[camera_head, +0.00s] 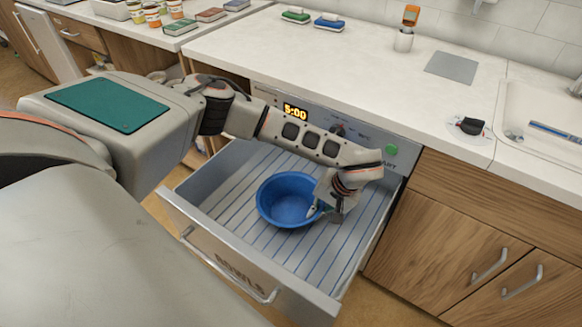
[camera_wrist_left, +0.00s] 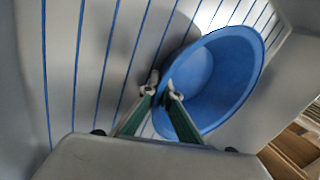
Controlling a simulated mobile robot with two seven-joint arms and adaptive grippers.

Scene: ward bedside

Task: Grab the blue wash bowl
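The blue wash bowl (camera_head: 286,199) sits upright on the ribbed floor of the open drawer. My left gripper (camera_head: 325,212) is lowered at the bowl's right side in the head view. In the left wrist view the bowl (camera_wrist_left: 212,80) lies ahead and to the right. There my left gripper (camera_wrist_left: 161,88) is open, with its two fingers apart and astride the bowl's near rim, one finger inside and one outside. Part of the bowl's right rim is hidden by the gripper in the head view. My right gripper is not in view.
The drawer (camera_head: 230,270), with a front handle and the label BOWLS, has raised walls close around the bowl. Above it is a panel with a lit display (camera_head: 295,112). The white counter (camera_head: 300,55) carries sponges, a cup and a grey plate. A sink is at right.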

